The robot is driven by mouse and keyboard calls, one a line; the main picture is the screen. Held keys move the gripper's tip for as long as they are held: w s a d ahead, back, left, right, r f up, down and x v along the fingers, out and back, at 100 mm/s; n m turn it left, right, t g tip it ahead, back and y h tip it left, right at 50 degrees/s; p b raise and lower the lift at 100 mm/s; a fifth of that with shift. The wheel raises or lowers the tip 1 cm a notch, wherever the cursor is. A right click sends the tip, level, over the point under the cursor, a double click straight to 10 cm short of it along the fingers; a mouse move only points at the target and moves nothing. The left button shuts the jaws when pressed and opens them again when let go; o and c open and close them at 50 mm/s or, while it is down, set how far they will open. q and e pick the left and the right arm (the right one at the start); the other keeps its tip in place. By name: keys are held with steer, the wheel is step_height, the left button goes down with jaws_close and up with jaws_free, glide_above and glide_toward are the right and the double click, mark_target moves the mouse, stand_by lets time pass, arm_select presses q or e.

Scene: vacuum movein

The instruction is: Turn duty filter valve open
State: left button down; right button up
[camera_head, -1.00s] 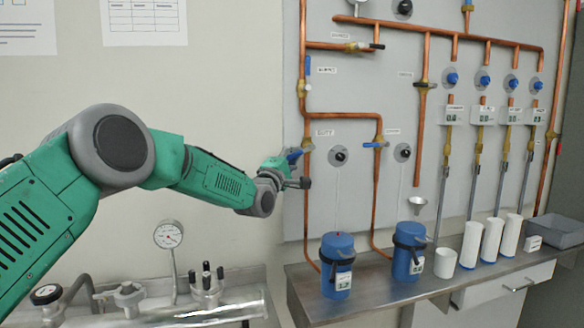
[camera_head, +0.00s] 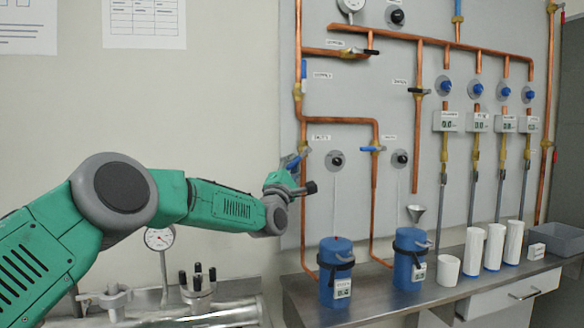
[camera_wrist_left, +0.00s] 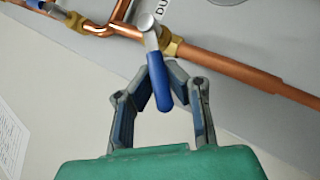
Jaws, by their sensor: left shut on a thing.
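The duty filter valve is a small brass valve (camera_head: 304,150) with a blue lever handle (camera_head: 292,162), on the left vertical copper pipe. A label beside it in the left wrist view shows only its first letters, "DU". My left gripper (camera_head: 296,170) is at this lever in the head view. In the left wrist view, the fingers (camera_wrist_left: 160,82) are closed around the blue lever (camera_wrist_left: 162,90). The lever is turned at an angle across the copper pipe (camera_wrist_left: 235,67). In the head view it slants down and left from the valve. My right gripper is not in view.
A similar blue-handled valve (camera_head: 372,149) sits on the pipe to the right. Two blue canisters (camera_head: 336,268) (camera_head: 410,262) stand on the metal shelf below. A pressure gauge (camera_head: 159,238) stands at lower left.

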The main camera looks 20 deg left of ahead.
arm_select(q)
steer(key=c, duration=1.6)
jaws_free()
steer(key=shift+d, duration=0.2)
steer(key=shift+o, duration=0.2)
steer(key=shift+s+d+r, duration=0.1)
steer(key=shift+s+f, duration=0.35)
steer(key=shift+f, duration=0.05)
steer(key=v, duration=1.1)
